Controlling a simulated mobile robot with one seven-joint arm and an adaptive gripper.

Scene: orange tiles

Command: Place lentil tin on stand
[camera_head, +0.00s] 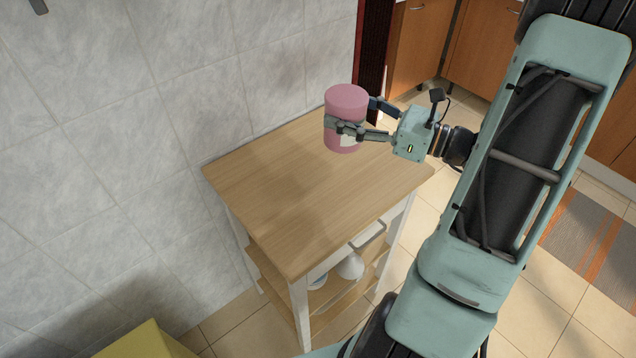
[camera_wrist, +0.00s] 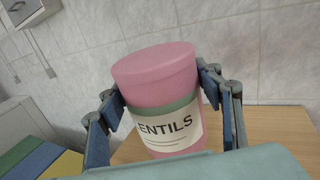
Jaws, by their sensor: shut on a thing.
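The lentil tin is a pink cylinder (camera_head: 346,101) with a white label. In the wrist view the tin (camera_wrist: 157,75) shows "ENTILS" on its label and a green band above it. My gripper (camera_head: 358,117) is shut on the tin, with one finger on each side; its fingers also show in the wrist view (camera_wrist: 160,105). The tin is roughly upright over the far part of the stand's wooden top (camera_head: 290,210). I cannot tell whether its base touches the top.
The stand's top is otherwise bare. White items (camera_head: 350,266) sit on its lower shelf. A grey tiled wall (camera_head: 190,80) runs along its left and back. A yellow object (camera_head: 145,342) is at the lower left. Wooden cabinets (camera_head: 425,40) stand at the back right.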

